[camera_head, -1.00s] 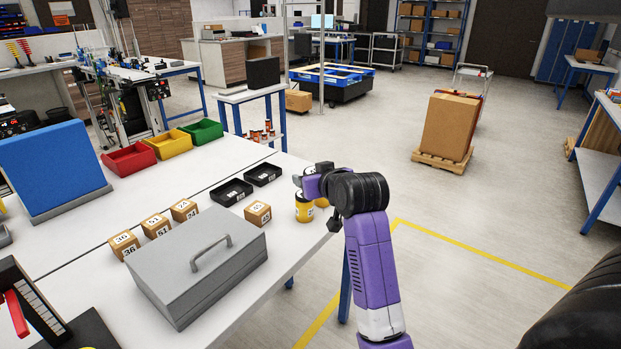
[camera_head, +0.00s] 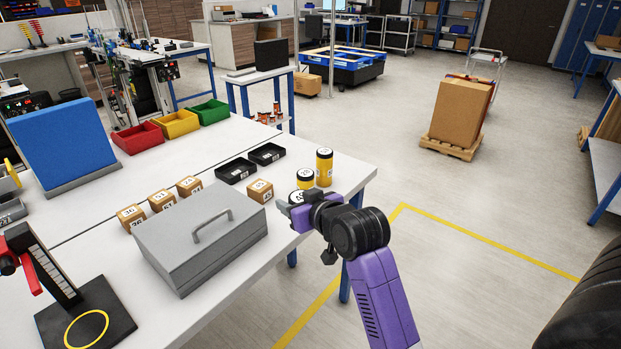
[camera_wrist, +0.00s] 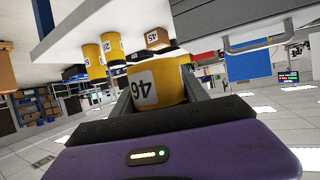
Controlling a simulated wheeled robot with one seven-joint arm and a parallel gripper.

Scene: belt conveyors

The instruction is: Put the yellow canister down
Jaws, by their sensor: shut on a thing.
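My gripper (camera_head: 288,206) is at the front right edge of the white table. In the wrist view, which is upside down, my gripper (camera_wrist: 163,100) is shut on a yellow canister (camera_wrist: 160,78) labelled 46. In the head view the held canister (camera_head: 297,196) is mostly hidden by my gripper. I cannot tell whether its base touches the table. A short yellow canister (camera_head: 305,181) and a taller one (camera_head: 324,168) stand upright just behind it, on the table. Both also show in the wrist view, left of the held one.
The white table (camera_head: 342,180) has a small cardboard box (camera_head: 260,191) left of the canisters and a grey lidded case (camera_head: 200,240) nearer the front. Two black trays (camera_head: 237,171) lie behind the box. A narrow strip at the table's right end is bare.

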